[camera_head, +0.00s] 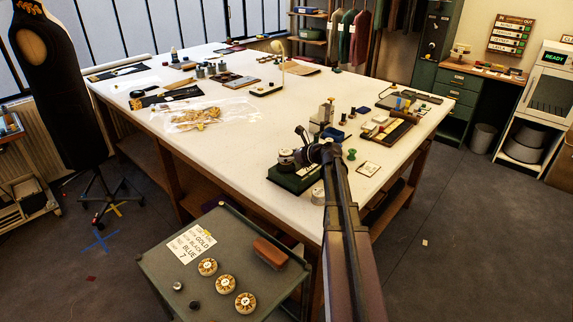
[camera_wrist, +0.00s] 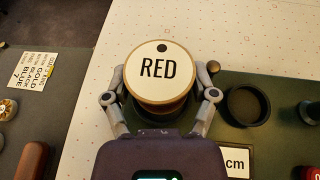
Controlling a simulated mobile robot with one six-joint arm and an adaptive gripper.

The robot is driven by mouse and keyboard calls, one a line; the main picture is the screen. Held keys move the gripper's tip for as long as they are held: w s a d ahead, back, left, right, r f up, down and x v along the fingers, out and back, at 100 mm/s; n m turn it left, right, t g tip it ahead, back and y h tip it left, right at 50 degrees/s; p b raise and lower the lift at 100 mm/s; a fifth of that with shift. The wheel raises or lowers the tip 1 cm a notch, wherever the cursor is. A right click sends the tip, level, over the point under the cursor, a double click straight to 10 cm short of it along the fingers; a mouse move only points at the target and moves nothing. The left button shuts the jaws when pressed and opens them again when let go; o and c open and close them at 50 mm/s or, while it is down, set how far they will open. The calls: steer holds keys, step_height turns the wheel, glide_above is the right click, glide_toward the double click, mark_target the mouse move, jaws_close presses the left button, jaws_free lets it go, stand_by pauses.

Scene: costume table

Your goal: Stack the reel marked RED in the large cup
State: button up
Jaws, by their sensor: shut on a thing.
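The reel marked RED (camera_wrist: 158,75) has a pale round top with a dark hole near its rim. In the wrist view, my gripper (camera_wrist: 160,98) is shut on it, one finger on each side, with the label facing the camera. A dark, round, open cup (camera_wrist: 247,104) sits on a green base (camera_wrist: 282,98) just right of the reel and looks empty. Whether it is the large cup, I cannot tell. In the head view, my gripper (camera_head: 303,155) is over the near end of the green base (camera_head: 297,179); the small, dark details there are hard to separate.
A label ending in "cm" (camera_wrist: 236,162) lies beside the cup. A dark piece (camera_wrist: 309,113) stands farther right. The grey-green trolley (camera_head: 165,270) at front left holds a note (camera_head: 193,243), several reels and a brown block (camera_head: 270,252). The white table (camera_head: 240,150) has clear room left of the base.

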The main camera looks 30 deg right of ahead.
mark_target(286, 163)
steer(key=shift+f+b, duration=0.85)
steer(key=shift+f, duration=0.3)
steer(key=shift+f+b, duration=0.35)
steer(key=shift+f, duration=0.05)
steer(key=o, duration=1)
steer(key=shift+r, duration=0.1)
steer(key=shift+o, duration=0.2)
steer(key=shift+r, duration=0.1)
steer(key=shift+r+p, duration=0.35)
steer(key=shift+p, duration=0.15)
steer(key=p+v, duration=0.4)
steer(key=v, duration=0.6)
steer(key=shift+s, duration=0.2)
steer(key=shift+v, duration=0.8)
steer(key=shift+f, duration=0.15)
